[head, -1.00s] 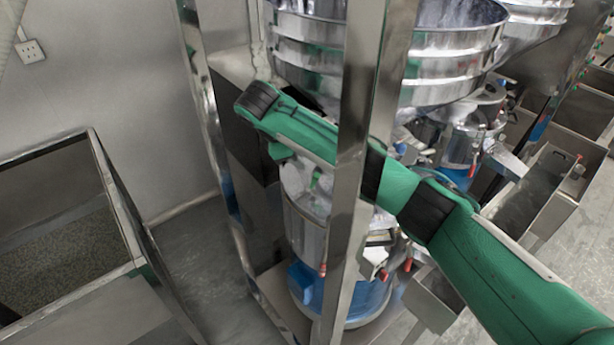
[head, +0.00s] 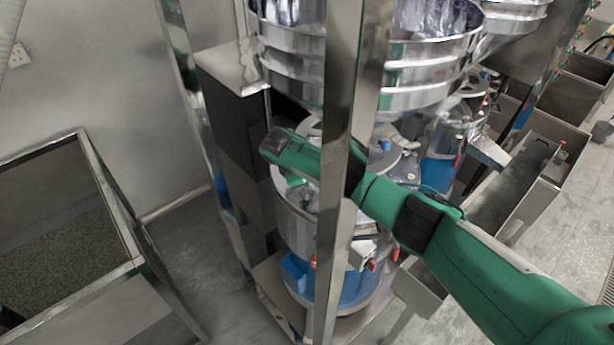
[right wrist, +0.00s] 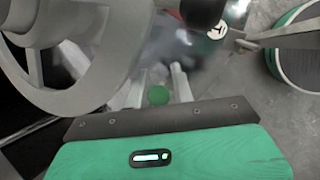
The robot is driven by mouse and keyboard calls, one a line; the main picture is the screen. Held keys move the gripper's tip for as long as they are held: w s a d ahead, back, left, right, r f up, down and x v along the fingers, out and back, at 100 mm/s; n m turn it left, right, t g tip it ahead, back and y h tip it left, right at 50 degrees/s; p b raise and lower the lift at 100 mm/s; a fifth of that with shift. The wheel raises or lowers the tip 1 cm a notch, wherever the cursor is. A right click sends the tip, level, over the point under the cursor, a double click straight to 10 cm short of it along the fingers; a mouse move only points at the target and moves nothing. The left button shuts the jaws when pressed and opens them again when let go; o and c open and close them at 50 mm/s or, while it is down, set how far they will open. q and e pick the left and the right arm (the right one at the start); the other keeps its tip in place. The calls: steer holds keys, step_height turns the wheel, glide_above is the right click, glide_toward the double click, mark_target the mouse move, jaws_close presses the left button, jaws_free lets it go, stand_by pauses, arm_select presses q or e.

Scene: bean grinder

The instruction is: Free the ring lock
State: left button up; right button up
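The grinder (head: 290,225) stands behind a steel post in the head view, a steel drum on a blue base under a wide hopper. My green right arm comes in from the right, and its end lies over the drum's upper part; the post and arm hide the gripper there. In the right wrist view my right gripper (right wrist: 157,85) shows two pale fingers set apart, with nothing seen between them but a green disc. A grey spoked ring (right wrist: 125,55), possibly the ring lock, is close on the left of the fingers. I cannot tell whether they touch. My left gripper is not in view.
The steel post (head: 335,200) stands in front of the grinder. The wide steel hopper (head: 430,75) hangs above. An open steel bin (head: 110,200) is at the left. A black knob (right wrist: 203,12) is near the top of the right wrist view. Bare floor lies between bin and grinder.

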jaws_close()
steer(key=t+y, duration=0.1)
steer(key=s+f+m+t+y, duration=0.1)
steer(key=shift+d+t, duration=0.4)
steer(key=shift+s+d+f+t+y+b, duration=0.15)
steer(key=shift+f+t+y+b, duration=0.15)
steer(key=shift+t+y, duration=0.2)
steer(key=shift+s+f+m+t+y+b, duration=0.1)
steer(key=shift+m+t+y+b, duration=0.25)
steer(key=shift+t, duration=0.35)
jaws_free()
steer(key=shift+d, duration=0.1)
